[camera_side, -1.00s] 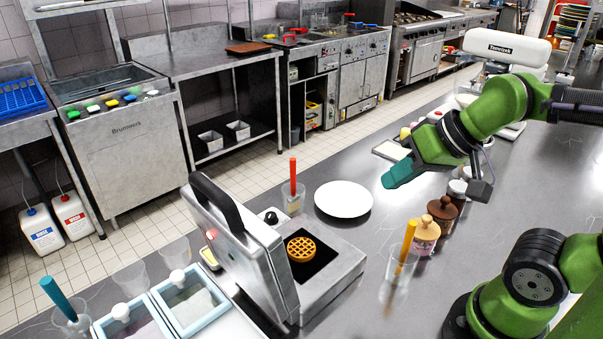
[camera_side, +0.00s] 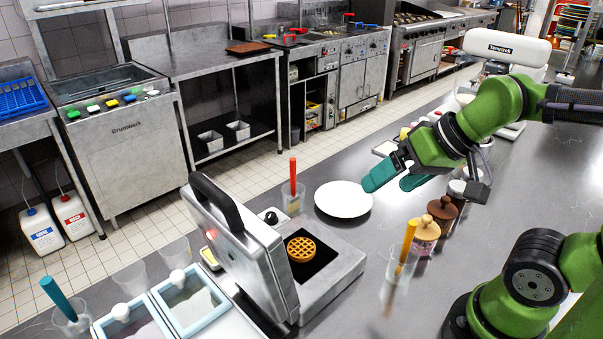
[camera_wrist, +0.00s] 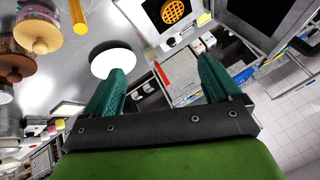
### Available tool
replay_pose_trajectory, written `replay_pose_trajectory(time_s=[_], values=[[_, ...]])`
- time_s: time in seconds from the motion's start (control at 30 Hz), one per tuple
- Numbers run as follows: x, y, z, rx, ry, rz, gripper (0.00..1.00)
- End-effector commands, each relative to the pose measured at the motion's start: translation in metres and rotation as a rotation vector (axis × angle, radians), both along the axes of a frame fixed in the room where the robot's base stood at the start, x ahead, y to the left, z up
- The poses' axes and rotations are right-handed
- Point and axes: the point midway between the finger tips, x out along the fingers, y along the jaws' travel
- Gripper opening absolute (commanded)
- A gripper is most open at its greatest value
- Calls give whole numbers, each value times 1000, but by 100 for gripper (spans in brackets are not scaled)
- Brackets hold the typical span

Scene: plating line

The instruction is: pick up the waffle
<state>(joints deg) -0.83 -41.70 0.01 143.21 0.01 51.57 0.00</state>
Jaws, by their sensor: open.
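A round golden waffle (camera_side: 301,249) lies in the open waffle iron (camera_side: 335,272), whose lid stands raised and tilted on the left. The waffle also shows at the top of the wrist view (camera_wrist: 175,13). My gripper (camera_side: 391,184) is open and empty, with teal fingers, in the air to the right of the white plate (camera_side: 343,199) and well away from the waffle. In the wrist view the two fingers (camera_wrist: 160,78) are spread apart with nothing between them. The waffle is not covered by anything in the side view.
A clear cup with an orange-handled tool (camera_side: 406,246) and jars with wooden lids (camera_side: 426,229) stand right of the iron. A cup with a red-handled tool (camera_side: 292,190) stands behind it. Blue-rimmed bins (camera_side: 190,304) are at front left. The counter right of the jars is fairly clear.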

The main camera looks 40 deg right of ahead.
Motion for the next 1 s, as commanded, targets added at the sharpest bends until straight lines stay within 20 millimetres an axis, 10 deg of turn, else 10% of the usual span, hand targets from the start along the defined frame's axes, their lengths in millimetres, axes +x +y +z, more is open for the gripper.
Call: replay_pose_trajectory(time_s=[0.63, 1.0], values=[[132, 85, -28, -217, 523, 230, 91], [141, 85, -34, -242, 592, 178, 91]])
